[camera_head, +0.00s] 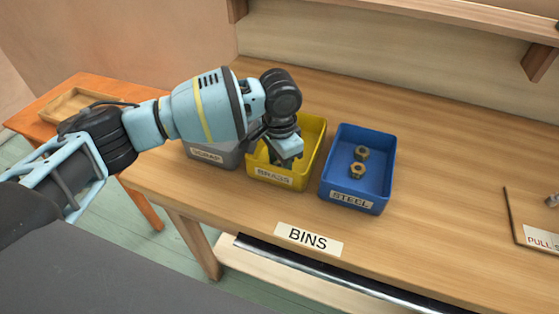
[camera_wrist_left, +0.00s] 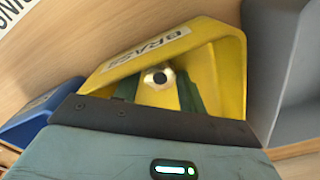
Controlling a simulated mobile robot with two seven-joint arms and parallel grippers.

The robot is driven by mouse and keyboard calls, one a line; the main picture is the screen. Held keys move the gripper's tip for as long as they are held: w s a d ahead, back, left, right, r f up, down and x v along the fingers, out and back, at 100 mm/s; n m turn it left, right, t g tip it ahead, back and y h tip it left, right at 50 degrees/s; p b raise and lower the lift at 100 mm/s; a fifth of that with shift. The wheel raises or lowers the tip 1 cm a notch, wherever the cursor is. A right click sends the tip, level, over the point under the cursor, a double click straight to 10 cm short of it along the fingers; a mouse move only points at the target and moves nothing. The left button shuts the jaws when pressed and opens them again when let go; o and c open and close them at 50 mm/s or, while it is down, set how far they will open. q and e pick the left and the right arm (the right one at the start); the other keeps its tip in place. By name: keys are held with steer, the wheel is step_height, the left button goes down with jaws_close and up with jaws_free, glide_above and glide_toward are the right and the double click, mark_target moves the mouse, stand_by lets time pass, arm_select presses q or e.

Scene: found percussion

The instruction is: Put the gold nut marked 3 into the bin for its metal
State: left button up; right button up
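My left gripper (camera_head: 285,158) is over and partly inside the yellow bin (camera_head: 314,135) labelled BRASS. In the left wrist view its two dark green fingers (camera_wrist_left: 158,92) stand apart. A pale gold nut (camera_wrist_left: 158,78) with a dark hole shows between them against the yellow bin, with gaps on both sides. I cannot read any number on it. The blue bin (camera_head: 383,165) labelled STEEL, to the right, holds a gold nut (camera_head: 357,171) and a greyer nut (camera_head: 361,153). The grey bin (camera_head: 215,160) labelled SCRAP is on the left, partly hidden by my arm. My right gripper is not in view.
The bins stand on a wooden bench (camera_head: 450,180) above a BINS label (camera_head: 308,239). A thin dark rod (camera_head: 511,215), a PULL label (camera_head: 541,237) and a cut-off metal piece (camera_head: 552,200) lie at the right. A shelf runs above.

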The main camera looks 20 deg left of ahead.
arm_select(q)
steer(key=shift+r, duration=0.1)
step_height(320, 180, up, 12)
steer(key=p, duration=0.1)
stand_by(0.4)
stand_by(0.5)
